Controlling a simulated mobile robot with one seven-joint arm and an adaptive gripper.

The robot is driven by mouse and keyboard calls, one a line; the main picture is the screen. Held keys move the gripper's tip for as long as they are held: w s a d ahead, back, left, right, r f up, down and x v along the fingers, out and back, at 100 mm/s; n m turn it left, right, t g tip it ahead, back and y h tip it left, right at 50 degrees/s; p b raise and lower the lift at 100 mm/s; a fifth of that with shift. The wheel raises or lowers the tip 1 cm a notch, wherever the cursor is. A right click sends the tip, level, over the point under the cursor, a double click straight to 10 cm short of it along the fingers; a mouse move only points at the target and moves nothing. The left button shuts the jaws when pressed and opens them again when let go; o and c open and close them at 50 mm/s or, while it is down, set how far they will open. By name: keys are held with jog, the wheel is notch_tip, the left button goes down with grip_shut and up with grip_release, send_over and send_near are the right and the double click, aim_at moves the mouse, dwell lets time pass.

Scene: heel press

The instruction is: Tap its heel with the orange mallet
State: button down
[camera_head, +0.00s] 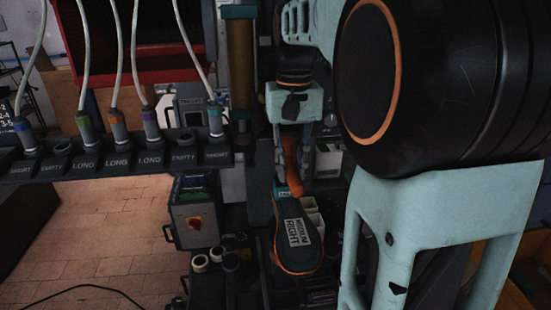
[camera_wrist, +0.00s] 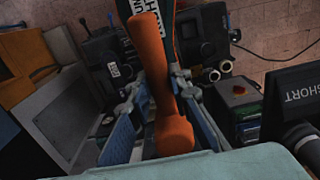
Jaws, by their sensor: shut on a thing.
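My gripper (camera_head: 293,172) hangs pointing down near the middle of the head view, its two fingers shut on the orange mallet (camera_head: 291,160). In the wrist view the mallet (camera_wrist: 173,135) runs up between the blue-grey fingers, with a thick part near the palm and another toward the top. A dark shoe-shaped piece (camera_head: 308,258) with an orange edge and a white label reading RIGHT stands just below the gripper. The mallet's lower end overlaps the piece's top end in the picture; I cannot tell whether they touch. Part of the piece (camera_wrist: 186,8) shows behind the mallet in the wrist view.
A dark rack (camera_head: 90,165) at the left holds several cabled tools over slots marked SHORT, LONG and EMPTY. A grey control box (camera_head: 193,222) with a red knob stands left of the shoe piece. My own arm blocks the right side.

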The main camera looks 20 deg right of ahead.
notch_tip(320, 180, down, 3)
jog(key=shift+f+b, duration=0.1)
jog(key=shift+b, duration=0.65)
notch_tip(320, 180, up, 5)
jog(key=p, duration=0.4)
jog(key=shift+p, duration=0.4)
notch_tip(320, 180, up, 3)
jog(key=p, duration=0.2)
jog(key=shift+p, duration=0.3)
jog(key=shift+r, duration=1)
